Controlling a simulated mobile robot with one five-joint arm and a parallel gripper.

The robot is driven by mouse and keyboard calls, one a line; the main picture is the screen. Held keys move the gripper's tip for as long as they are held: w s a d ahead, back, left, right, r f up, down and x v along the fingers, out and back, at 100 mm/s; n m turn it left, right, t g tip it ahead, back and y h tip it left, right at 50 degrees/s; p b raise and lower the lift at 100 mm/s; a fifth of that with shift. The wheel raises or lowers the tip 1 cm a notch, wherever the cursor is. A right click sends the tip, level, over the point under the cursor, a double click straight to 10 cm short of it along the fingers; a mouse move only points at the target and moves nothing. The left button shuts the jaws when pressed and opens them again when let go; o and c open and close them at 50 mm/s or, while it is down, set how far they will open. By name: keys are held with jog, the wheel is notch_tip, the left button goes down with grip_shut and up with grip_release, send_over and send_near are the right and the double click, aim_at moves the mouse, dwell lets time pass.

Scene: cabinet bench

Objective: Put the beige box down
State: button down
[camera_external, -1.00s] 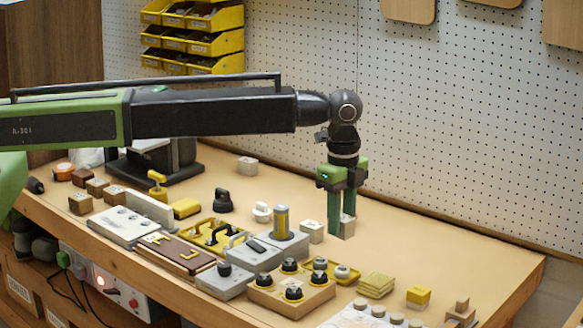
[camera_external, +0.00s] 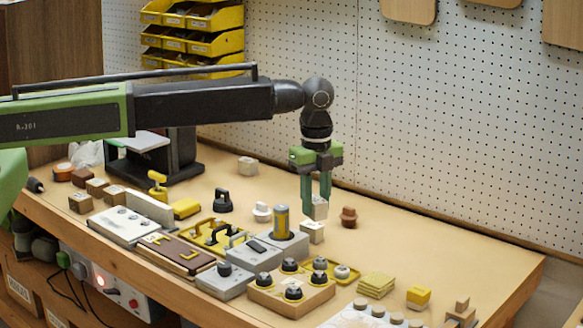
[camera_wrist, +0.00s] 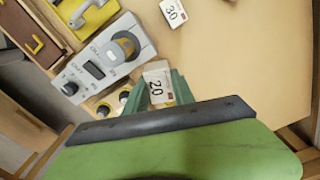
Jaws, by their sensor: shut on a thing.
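My gripper (camera_external: 316,203) points straight down and is shut on the beige box (camera_external: 320,209). The box shows between the green fingers in the wrist view (camera_wrist: 158,86), with a label reading 20 on its face. In the outside view the box hangs just above and behind another pale box (camera_external: 312,231); the exact height above the bench (camera_external: 420,250) is hard to tell. The fingers hide part of the held box.
A brown knob-shaped piece (camera_external: 348,217) stands right of my gripper. A grey unit with a yellow cylinder (camera_external: 282,225) is to the left, and a box labelled 30 (camera_wrist: 174,13) shows in the wrist view.

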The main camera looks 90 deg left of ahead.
jog(key=s+a+n, duration=0.1)
jog(key=s+a, duration=0.4)
jog(key=a, duration=0.5)
jog(key=s+a+n, duration=0.2)
jog(key=s+a, duration=0.3)
jog(key=a, duration=0.5)
jog(key=s+a+n, duration=0.1)
jog(key=s+a, duration=0.4)
jog(key=a, duration=0.5)
jog(key=b, duration=0.7)
send_over(238, 189)
jog(key=f, duration=0.7)
jog(key=shift+w+d, duration=0.15)
jog(key=shift+d, duration=0.1)
jog(key=shift+a, duration=0.2)
notch_tip(238, 189, down, 4)
jog(key=b, duration=0.4)
jog(key=shift+f, duration=0.15)
jog(key=shift+r, duration=0.25)
jog(key=shift+f, duration=0.15)
jog(key=c, duration=1.1)
grip_release()
jog(key=shift+o, duration=0.2)
